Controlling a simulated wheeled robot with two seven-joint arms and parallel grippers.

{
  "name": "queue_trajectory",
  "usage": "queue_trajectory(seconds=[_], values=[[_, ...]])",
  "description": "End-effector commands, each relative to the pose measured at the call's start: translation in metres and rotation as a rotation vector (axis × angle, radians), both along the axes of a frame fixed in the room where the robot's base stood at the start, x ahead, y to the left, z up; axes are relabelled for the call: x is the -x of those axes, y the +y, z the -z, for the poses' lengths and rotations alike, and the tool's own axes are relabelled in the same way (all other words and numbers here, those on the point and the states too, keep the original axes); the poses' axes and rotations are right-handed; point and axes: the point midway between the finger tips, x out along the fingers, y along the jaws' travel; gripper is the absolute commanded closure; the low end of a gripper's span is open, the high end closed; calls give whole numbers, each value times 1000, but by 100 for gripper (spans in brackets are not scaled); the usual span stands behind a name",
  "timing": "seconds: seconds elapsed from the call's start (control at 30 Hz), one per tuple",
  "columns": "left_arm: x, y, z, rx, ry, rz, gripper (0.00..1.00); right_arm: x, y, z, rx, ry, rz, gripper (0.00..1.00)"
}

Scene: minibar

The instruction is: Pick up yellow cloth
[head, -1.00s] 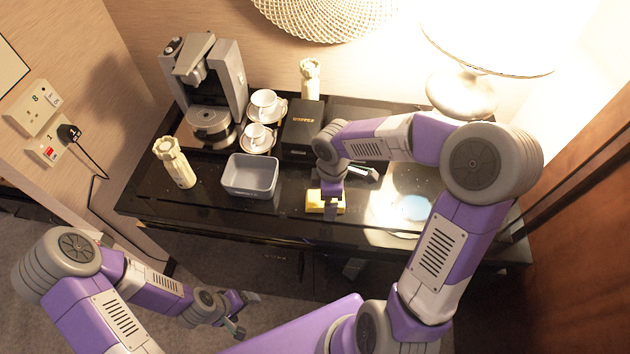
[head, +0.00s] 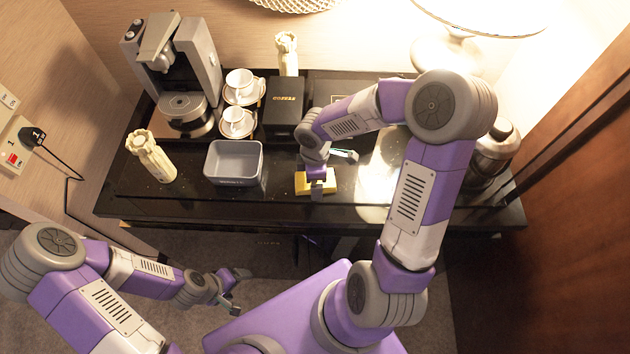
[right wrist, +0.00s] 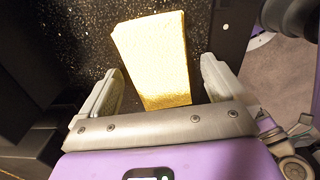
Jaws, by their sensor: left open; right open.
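The yellow cloth (head: 301,183) lies flat on the black counter, near its front edge and right of the grey bin. In the right wrist view the cloth (right wrist: 155,55) is a yellow rectangular block shape reaching from between the fingers out past the tips. My right gripper (right wrist: 162,66) is open, with one finger on each side of the cloth and a gap on both sides. In the head view the right gripper (head: 317,187) is over the cloth and partly hides it. My left gripper (head: 232,293) is open and empty, low in front of the counter.
A grey bin (head: 233,182) stands left of the cloth, and a black box (head: 284,121) stands behind it. Cups on saucers, a coffee machine (head: 184,109) and a pale bottle (head: 150,157) are further left. A metal pot (head: 490,155) and lamp are right.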

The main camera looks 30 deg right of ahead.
Motion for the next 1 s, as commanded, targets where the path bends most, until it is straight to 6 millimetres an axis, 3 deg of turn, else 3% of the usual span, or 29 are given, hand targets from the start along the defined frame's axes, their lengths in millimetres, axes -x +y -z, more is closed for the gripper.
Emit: queue_trajectory(seconds=[0.1, 0.5, 0.77, 1.0], values=[[0, 0, 0, 0, 0, 0, 18, 0, 0, -1, 0, 0, 0, 2], [0, 0, 0, 0, 0, 0, 18, 0, 0, -1, 0, -1, 0, 62], [0, 0, -2, 0, 0, 0, 18, -1, 0, -5, 1, -2, 0, 62], [0, 0, -15, 0, 0, 0, 18, -1, 0, -48, 2, -7, 1, 62]])
